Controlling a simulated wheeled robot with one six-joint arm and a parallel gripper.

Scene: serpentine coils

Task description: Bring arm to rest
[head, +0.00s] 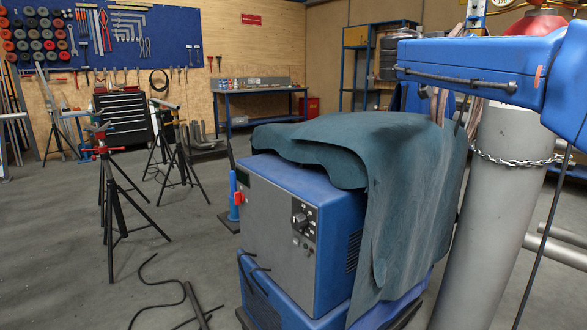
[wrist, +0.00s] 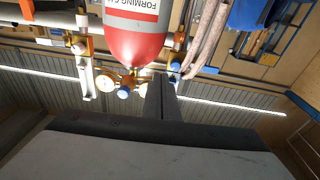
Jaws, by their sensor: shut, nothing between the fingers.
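My gripper (wrist: 161,82) shows in the wrist view as two dark fingers lying together at the centre, shut with nothing between them. The fingers point toward a red gas bottle (wrist: 137,35) with a white label, beyond their tips. I cannot tell how far off the bottle is. The dark and grey body of my gripper fills the bottom of that view. My gripper does not show in the head view.
In the head view, a blue-grey welding machine (head: 275,225) under a green cloth (head: 415,190) stands before me. A chained grey cylinder (head: 490,225) is at its right. Tripod stands (head: 112,205) are at left, cables (head: 185,300) on the floor. Gauges (wrist: 105,83) sit near the bottle.

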